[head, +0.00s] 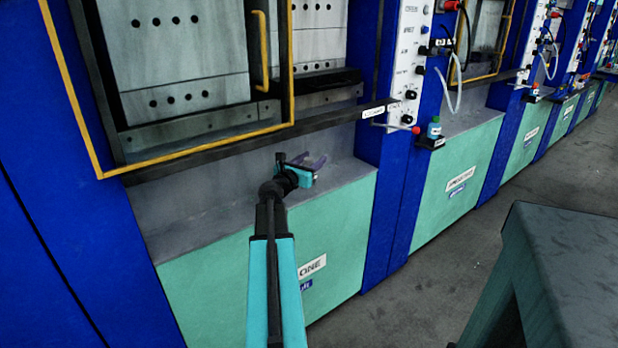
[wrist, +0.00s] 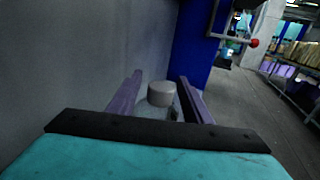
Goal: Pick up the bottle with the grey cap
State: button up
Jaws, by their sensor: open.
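The bottle's round grey cap (wrist: 161,93) shows in the wrist view, between the two purple fingers of my gripper (wrist: 160,79). The fingers are open, with a gap visible on each side of the cap. Little of the bottle's body shows below the cap, and it looks pale or clear. In the head view my gripper (head: 307,164) is low over the grey ledge (head: 345,178) of the nearest press. I cannot make out the bottle there.
A grey wall runs close along the left in the wrist view (wrist: 60,60). A different bottle with a blue cap (head: 434,128) stands on a small black shelf by the press controls. A grey-green table (head: 570,240) stands at the right, with open floor between.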

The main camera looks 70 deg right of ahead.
jog(key=shift+s+d, duration=0.15)
jog(key=shift+d, duration=0.5)
grip_shut()
